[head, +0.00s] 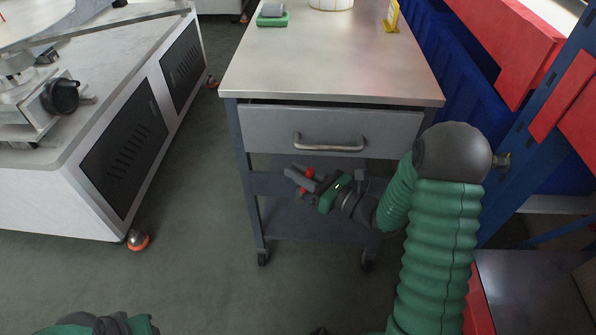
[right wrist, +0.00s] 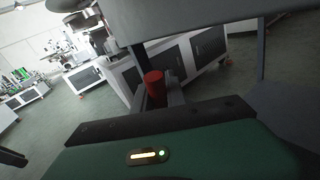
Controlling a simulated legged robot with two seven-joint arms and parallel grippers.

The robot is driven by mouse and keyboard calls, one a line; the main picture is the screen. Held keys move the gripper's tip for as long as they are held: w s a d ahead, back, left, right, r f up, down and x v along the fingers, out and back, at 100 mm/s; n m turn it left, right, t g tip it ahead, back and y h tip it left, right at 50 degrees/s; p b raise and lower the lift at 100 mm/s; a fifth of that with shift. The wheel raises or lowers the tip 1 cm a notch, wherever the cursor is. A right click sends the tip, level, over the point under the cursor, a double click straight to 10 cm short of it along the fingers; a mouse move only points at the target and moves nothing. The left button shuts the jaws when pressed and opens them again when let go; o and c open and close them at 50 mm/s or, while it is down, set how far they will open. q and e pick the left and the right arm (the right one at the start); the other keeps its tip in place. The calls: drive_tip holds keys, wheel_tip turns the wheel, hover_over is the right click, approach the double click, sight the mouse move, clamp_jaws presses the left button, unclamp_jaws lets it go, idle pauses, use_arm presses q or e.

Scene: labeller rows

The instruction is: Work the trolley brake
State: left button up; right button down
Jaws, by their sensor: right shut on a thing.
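The trolley (head: 330,65) is a grey metal cart with a steel top and a drawer, standing upright in the middle of the head view. A red handle (head: 308,173), which I take for the brake's grip, is in front of its left part, below the drawer. My right gripper (head: 303,183) is shut on this red handle; one finger crosses it and hides its middle. In the right wrist view the red handle (right wrist: 154,84) stands between the fingertips. The handle's mounting is hidden. Of my left arm only a cut-off green and dark part shows at the bottom left.
The drawer handle (head: 328,143) juts out just above my right gripper. A white machine base (head: 60,205) stands to the left, with open floor (head: 190,220) between. Blue and red racking (head: 495,45) stands close on the right. A yellow stand (head: 391,17) is on the trolley top.

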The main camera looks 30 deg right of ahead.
sight(312, 174)
drive_tip(key=shift+d, duration=0.1)
drive_tip(key=shift+s+d+f+m+t, duration=0.1)
drive_tip(key=shift+s+d+m+t, duration=0.1)
drive_tip(key=shift+d+m+t, duration=0.1)
drive_tip(key=shift+s+d+f+m+t+y+b, duration=0.1)
drive_tip(key=shift+s+d+m+t+y+b, duration=0.3)
drive_tip(key=shift+d+m+t, duration=0.3)
drive_tip(key=shift+s+d+m+t, duration=0.3)
drive_tip(key=shift+d+m+t, duration=0.15)
drive_tip(key=shift+t, duration=0.25)
drive_tip(key=shift+s+d+f+m+t, duration=0.25)
drive_tip(key=shift+d+m+t, duration=0.1)
drive_tip(key=shift+m+t, duration=0.3)
drive_tip(key=shift+s+d+f+m+t, duration=0.25)
drive_tip(key=shift+d+m+t, duration=0.1)
drive_tip(key=shift+m+t, duration=0.3)
